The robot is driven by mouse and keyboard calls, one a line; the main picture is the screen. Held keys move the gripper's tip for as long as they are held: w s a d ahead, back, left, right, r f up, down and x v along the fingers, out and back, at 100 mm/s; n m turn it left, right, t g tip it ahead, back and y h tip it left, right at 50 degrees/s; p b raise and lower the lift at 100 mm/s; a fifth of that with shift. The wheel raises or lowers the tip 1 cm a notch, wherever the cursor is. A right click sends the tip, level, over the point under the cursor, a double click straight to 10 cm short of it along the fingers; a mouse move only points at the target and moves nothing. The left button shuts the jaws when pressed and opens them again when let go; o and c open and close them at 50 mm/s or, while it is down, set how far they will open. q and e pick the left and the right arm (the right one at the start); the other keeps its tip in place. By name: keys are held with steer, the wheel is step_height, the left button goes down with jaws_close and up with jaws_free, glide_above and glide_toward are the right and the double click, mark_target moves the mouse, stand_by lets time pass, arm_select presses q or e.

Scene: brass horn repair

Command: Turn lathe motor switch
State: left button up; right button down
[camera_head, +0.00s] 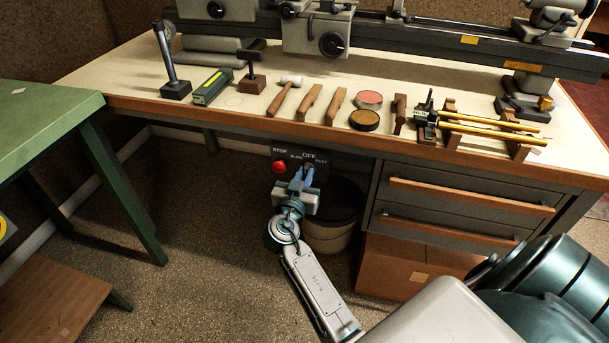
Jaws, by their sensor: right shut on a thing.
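The lathe motor switch panel (322,171) hangs under the front edge of the bench. It is dark, with a red stop button (279,167) at its left and the labels STOP, OFF, SLOW and FAST. My right gripper (307,172) is at the middle of the panel, below the OFF label. Its blue fingers are shut on the switch knob, which they mostly hide, so I cannot tell where it points. The lathe (400,40) stands on the bench above. My left gripper is not in view.
The bench top (130,78) holds a row of hand tools, including a mallet (285,92), and brass tubes (490,130) on wooden rests near its front edge. Drawers (460,195) and a cardboard box (410,268) are right of the panel. A bin (330,235) stands below it. A green table (45,125) is left.

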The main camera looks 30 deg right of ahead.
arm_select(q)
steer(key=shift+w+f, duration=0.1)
arm_select(e)
steer(key=shift+n, duration=0.9)
steer(key=shift+w+a+n+b, duration=0.1)
steer(key=shift+n+b, duration=0.2)
steer(key=shift+n, duration=1.9)
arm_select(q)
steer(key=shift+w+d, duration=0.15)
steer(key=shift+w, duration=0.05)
arm_select(e)
steer(key=shift+w+n, duration=0.1)
steer(key=shift+n, duration=0.8)
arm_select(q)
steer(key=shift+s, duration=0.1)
